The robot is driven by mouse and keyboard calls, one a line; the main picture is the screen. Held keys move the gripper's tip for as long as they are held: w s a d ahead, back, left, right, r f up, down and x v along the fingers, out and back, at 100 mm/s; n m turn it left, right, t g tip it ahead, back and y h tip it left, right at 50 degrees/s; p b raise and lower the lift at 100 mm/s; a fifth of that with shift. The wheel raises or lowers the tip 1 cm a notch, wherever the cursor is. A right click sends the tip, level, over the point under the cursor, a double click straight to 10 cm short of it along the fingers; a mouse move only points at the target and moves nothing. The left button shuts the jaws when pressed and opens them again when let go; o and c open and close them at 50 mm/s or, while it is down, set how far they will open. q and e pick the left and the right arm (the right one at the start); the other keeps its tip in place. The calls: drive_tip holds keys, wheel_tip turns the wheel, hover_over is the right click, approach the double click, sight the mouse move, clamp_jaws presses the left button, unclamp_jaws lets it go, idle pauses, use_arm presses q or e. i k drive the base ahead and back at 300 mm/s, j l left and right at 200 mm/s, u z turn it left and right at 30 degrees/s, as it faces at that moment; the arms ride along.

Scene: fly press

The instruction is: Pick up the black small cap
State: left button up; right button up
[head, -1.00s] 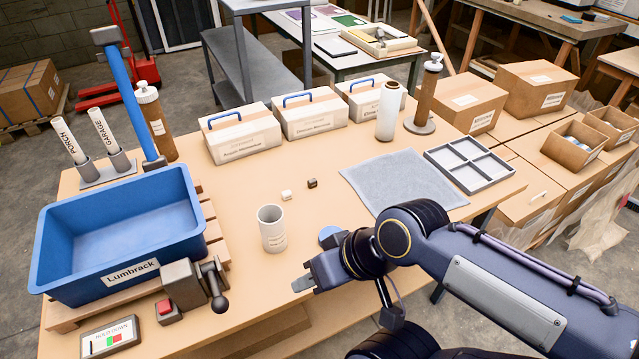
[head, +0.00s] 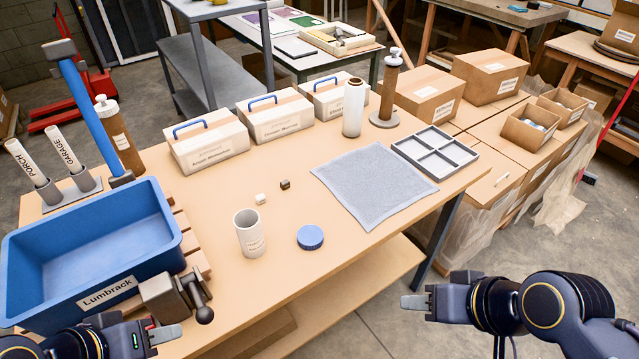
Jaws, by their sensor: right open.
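My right gripper (head: 412,303) is open and empty, out past the bench's front edge at the lower right, well away from the cap. My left gripper (head: 170,334) is at the lower left, in front of the blue tub; its fingers are seen too edge-on to tell whether they are apart.
A white cup (head: 250,234) and a blue lid (head: 310,237) stand in front of the caps. A grey mat (head: 375,184) and a divided tray (head: 436,153) lie to the right. White cases (head: 208,143) line the back. The blue tub (head: 90,255) and a press handle (head: 198,295) occupy the left.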

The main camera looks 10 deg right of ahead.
sight(285, 185)
drive_tip(key=i+l, duration=0.1)
drive_tip(key=l, duration=0.2)
drive_tip(key=i+l, duration=0.15)
drive_tip(key=l, duration=0.15)
drive_tip(key=i+l, duration=0.1)
drive_tip(key=l, duration=0.2)
drive_tip(key=i+l, duration=0.1)
drive_tip(key=l, duration=0.2)
drive_tip(key=i+l+u, duration=0.1)
drive_tip(key=u, duration=1.85)
drive_tip(key=k, duration=0.05)
